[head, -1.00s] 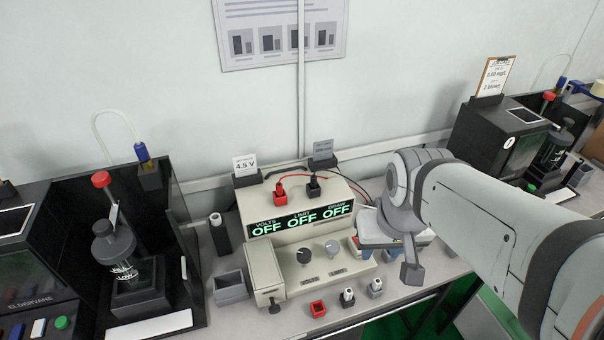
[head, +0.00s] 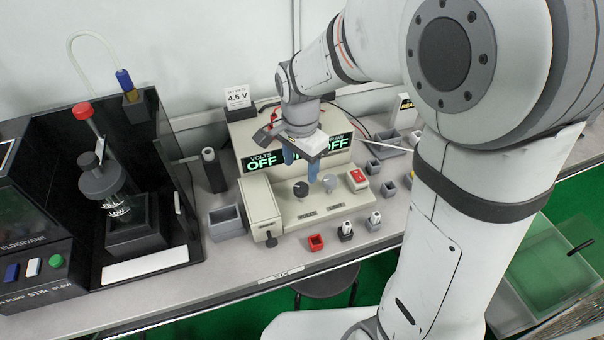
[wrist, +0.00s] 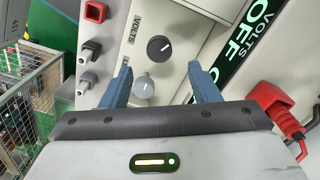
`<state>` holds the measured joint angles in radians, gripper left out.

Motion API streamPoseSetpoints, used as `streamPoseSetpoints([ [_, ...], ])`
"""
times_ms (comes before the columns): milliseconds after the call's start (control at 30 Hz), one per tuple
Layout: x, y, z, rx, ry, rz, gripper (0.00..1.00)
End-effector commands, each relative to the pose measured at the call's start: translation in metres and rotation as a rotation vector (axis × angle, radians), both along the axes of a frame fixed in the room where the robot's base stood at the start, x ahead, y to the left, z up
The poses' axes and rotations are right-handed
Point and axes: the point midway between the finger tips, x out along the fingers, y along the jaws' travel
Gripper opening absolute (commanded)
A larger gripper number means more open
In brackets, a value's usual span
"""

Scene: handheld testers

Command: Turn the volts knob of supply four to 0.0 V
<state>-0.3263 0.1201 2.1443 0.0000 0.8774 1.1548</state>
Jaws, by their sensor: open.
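The power supply (head: 257,192) is a cream box with a sloped front deck. Its green display reads OFF, with VOLTS at the left. The dark volts knob (head: 300,189) sits on the deck, left of a grey knob (head: 330,183). In the wrist view the dark knob (wrist: 159,48) is beside the VOLTS lettering, its white pointer line visible. The grey knob (wrist: 143,87) is nearer, close to the left finger. My gripper (head: 300,170) is open and empty above the deck. In the wrist view the blue fingers of my gripper (wrist: 160,67) are apart, short of the dark knob.
A card (head: 237,97) reading 4.5 V stands behind the supply. A red switch (head: 357,178) is right of the knobs. A red plug (wrist: 272,103) is near the right finger in the wrist view. A bench-edge label is hard to read.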

Motion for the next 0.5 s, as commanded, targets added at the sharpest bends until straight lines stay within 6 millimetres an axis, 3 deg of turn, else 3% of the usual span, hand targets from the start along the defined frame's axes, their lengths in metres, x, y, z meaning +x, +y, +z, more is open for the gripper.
streamPoseSetpoints([
  [300,-0.001,-0.001,-0.051,-0.001,0.004,0.000,0.56],
  [500,-0.001,-0.002,-0.066,0.000,0.001,0.000,0.56],
])
